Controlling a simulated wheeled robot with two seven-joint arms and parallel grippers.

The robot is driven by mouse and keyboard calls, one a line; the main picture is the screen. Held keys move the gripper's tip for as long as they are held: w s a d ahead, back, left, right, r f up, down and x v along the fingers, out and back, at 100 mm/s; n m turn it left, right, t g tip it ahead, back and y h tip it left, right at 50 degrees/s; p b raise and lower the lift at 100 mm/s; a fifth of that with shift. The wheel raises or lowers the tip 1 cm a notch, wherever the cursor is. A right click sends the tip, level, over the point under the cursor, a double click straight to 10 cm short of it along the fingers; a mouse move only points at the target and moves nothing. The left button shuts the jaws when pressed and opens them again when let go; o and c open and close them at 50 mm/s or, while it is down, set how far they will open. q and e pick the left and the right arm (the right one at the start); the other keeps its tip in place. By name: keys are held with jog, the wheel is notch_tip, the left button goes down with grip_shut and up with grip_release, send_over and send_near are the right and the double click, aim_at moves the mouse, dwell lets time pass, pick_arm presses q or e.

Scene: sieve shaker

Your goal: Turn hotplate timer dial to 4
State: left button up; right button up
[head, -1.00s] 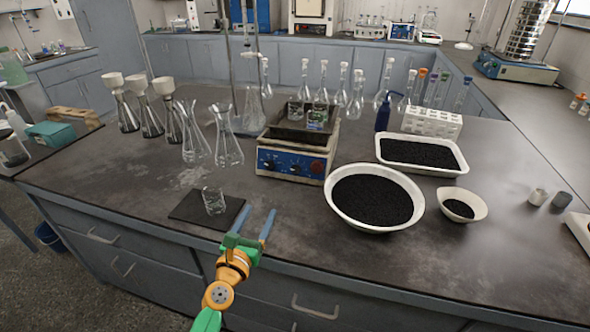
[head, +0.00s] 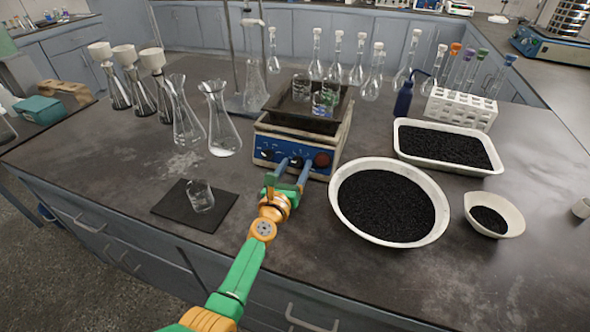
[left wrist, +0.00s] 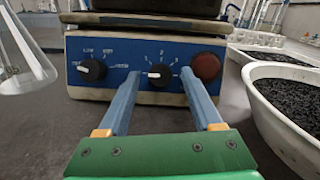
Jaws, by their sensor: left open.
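The hotplate (head: 318,140) stands mid-bench with its blue front panel toward me. In the left wrist view the panel (left wrist: 125,52) has a black left dial (left wrist: 92,70) with LOW and HIGH marks, a black numbered dial (left wrist: 160,76), and a round red part (left wrist: 206,66). The numbered dial's white mark points left. Its numerals are too small to read surely. My left gripper (head: 292,166) is open in front of the panel. In the left wrist view its fingers (left wrist: 158,82) lie either side of the numbered dial; contact cannot be told. My right gripper is not in view.
A white bowl of black grains (head: 428,225) stands right of the hotplate. A beaker (head: 200,196) sits on a dark mat (head: 166,205) to the left. Conical flasks (head: 221,125) stand behind it. Glassware sits on the hotplate's top.

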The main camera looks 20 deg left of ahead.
pick_arm(q)
jog(key=shift+r, duration=0.15)
jog(key=shift+c, duration=0.9)
grip_shut()
